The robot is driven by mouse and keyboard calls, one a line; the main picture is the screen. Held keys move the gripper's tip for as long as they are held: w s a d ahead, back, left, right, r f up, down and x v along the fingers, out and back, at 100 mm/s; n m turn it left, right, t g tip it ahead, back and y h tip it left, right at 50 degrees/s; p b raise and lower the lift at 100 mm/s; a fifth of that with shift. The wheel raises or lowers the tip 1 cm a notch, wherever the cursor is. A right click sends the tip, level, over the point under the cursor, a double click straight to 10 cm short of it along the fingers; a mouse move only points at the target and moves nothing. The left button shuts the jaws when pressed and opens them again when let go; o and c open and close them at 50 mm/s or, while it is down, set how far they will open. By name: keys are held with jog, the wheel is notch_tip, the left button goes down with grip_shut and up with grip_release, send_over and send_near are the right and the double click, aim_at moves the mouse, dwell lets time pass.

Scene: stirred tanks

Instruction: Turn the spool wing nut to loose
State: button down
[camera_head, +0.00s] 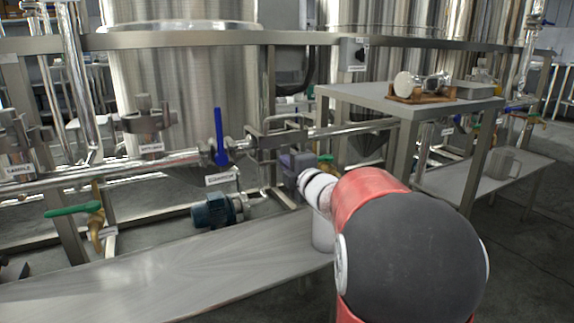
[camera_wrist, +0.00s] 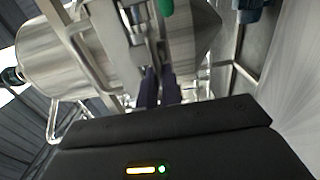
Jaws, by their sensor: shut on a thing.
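My gripper (camera_wrist: 160,82) shows in the wrist view as two dark purple fingers close together, pointing at metal pipework. They are shut on a small metal part, the spool wing nut, which the fingers mostly hide. A shiny metal fitting (camera_wrist: 137,35) lies just beyond the fingertips. In the head view my gripper (camera_head: 296,162) is at the pipe line, just right of the blue-handled valve (camera_head: 220,140). The wing nut cannot be made out there, and my arm hides part of that area.
A steel bench (camera_head: 170,272) runs below the pipes, with a blue-green motor (camera_head: 214,211) behind it. A steel table (camera_head: 400,100) stands to the right with a wooden stand (camera_head: 425,97). A green-handled valve (camera_head: 72,211) is at left. Large tanks (camera_head: 180,95) stand behind a frame rail.

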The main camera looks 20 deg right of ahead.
jog(key=shift+d+f, duration=0.15)
jog(key=shift+d, duration=0.25)
jog(key=c, duration=1.6)
grip_release()
jog(key=shift+d, duration=0.1)
jog(key=shift+o, duration=0.2)
jog(key=shift+a, duration=0.2)
jog(key=s, duration=0.7)
jog(key=shift+s+d, duration=0.2)
jog(key=shift+s, duration=0.2)
jog(key=shift+o, duration=0.3)
